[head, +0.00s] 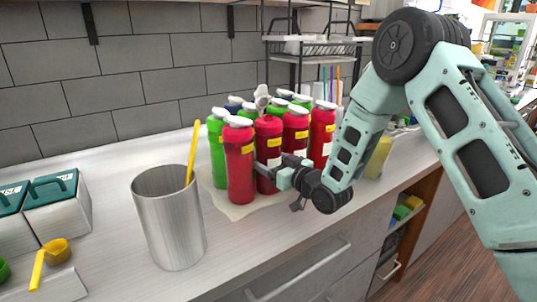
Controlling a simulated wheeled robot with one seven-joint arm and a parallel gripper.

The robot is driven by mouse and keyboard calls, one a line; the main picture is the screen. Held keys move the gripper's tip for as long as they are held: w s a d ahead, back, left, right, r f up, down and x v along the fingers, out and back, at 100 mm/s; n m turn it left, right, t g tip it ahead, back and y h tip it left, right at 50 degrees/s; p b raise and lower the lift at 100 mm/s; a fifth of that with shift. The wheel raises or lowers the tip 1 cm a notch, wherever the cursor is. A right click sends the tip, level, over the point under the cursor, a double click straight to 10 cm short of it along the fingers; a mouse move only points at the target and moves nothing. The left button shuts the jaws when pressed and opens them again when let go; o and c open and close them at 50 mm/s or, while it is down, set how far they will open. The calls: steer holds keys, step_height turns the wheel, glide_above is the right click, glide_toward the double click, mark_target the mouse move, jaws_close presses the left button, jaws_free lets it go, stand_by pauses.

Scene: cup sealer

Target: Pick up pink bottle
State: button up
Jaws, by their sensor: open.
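No bottle is clearly a separate pink. My gripper (265,173) is open and reaches in from the right at the lower half of the second red bottle, close to the front left one. It covers part of the second bottle. Whether the fingers straddle or touch a bottle cannot be told.
Green bottles (217,160) stand among the red ones on a pale mat (238,211). A metal cylinder (170,225) with a yellow stick stands in front to the left. Boxes (60,208) and a yellow scoop (56,251) lie farther left. A wire rack (315,48) stands behind.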

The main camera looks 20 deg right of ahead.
steer(key=c, duration=1.3)
steer(key=shift+r, duration=0.1)
steer(key=shift+c, duration=0.2)
